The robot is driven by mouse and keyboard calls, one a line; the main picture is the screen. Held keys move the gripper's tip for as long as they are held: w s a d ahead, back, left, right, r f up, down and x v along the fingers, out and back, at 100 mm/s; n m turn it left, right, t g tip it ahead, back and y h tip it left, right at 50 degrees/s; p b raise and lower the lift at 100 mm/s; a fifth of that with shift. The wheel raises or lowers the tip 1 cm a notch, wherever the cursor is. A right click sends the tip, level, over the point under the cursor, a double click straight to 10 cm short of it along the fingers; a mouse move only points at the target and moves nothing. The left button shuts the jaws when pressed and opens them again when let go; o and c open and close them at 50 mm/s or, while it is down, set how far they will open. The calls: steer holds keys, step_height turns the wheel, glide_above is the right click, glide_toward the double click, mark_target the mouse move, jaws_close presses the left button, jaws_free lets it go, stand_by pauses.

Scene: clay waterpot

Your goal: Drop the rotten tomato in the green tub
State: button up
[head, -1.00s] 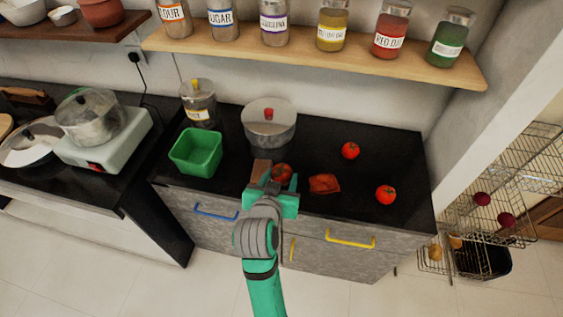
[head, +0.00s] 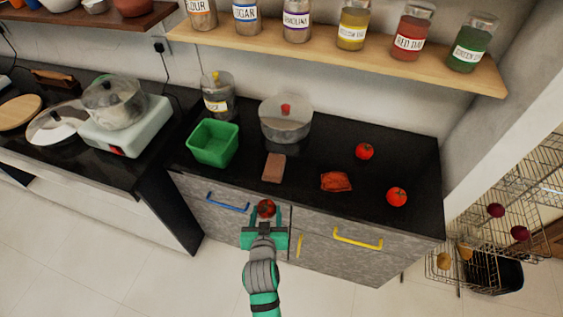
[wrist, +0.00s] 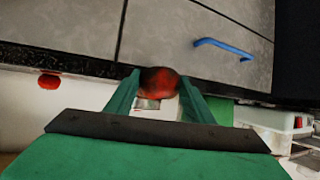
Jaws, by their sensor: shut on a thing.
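My gripper (head: 265,216) is shut on a red tomato with dark patches (head: 266,208), held in front of the counter's drawer fronts. In the wrist view the blotchy tomato (wrist: 159,82) sits between the two green fingers (wrist: 160,95). The green tub (head: 213,143) stands open on the counter, up and to the left of my gripper; its inside looks empty. Two bright red tomatoes, one at the back (head: 364,151) and one nearer the front edge (head: 397,197), lie on the right of the counter.
A brown block (head: 274,168) and a reddish-brown crumpled piece (head: 336,181) lie on the black counter. A lidded pot (head: 286,119) and a jar (head: 217,96) stand behind. A shelf of jars (head: 340,55) overhangs the back. Drawer handles, blue (head: 228,202) and yellow (head: 344,238), stick out.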

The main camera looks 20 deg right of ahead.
steer(key=a+f+n+y, duration=0.2)
steer(key=a+f, duration=0.3)
steer(key=f, duration=0.3)
steer(key=a+f+n+y, duration=0.1)
steer(key=a+f+y, duration=0.1)
steer(key=a+f, duration=0.3)
step_height(320, 180, down, 4)
steer(key=shift+w+r+n+t, duration=0.2)
steer(key=shift+n+t, duration=0.1)
steer(key=shift+n, duration=0.1)
steer(key=shift+w+a, duration=0.1)
steer(key=shift+a, duration=0.05)
